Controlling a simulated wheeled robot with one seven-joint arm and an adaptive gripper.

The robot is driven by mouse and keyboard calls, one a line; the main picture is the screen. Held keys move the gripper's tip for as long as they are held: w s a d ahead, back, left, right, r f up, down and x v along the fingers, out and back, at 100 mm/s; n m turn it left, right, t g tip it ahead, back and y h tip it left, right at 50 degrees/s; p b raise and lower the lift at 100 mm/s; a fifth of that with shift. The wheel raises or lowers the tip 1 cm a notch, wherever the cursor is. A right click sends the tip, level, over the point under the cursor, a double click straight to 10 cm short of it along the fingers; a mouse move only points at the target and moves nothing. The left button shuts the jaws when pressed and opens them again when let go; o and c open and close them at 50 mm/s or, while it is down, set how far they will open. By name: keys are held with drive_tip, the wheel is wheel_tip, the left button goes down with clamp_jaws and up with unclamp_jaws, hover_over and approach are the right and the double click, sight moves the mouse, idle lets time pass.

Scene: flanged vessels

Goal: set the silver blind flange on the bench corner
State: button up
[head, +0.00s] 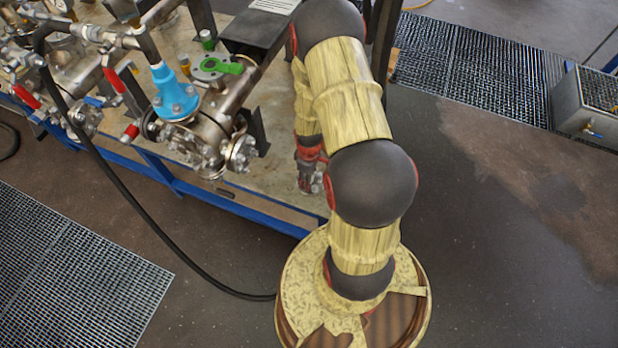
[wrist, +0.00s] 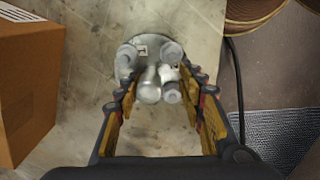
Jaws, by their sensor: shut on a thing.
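The silver blind flange (wrist: 152,45) is a round grey disc with several bolt-like studs and a central knob. In the wrist view it sits at the top middle between my fingers. My gripper (wrist: 158,86) is shut on its raised middle part. In the head view my gripper (head: 309,172) points down over the near right part of the bench top (head: 277,130), close to the corner. A small silver part of the flange (head: 316,186) shows beside my arm; the rest is hidden. I cannot tell whether the flange touches the bench.
A brown cardboard box (wrist: 25,85) stands left of my fingers in the wrist view. A black hose (head: 150,225) hangs past the blue bench frame.

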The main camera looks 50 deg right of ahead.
drive_tip(key=shift+f+b, duration=0.3)
drive_tip(key=shift+f, duration=0.1)
drive_tip(key=o, duration=1.4)
drive_tip(key=shift+o, duration=0.2)
drive_tip(key=o, duration=0.4)
drive_tip(key=shift+r+p, duration=2.8)
drive_tip(key=shift+r, duration=0.7)
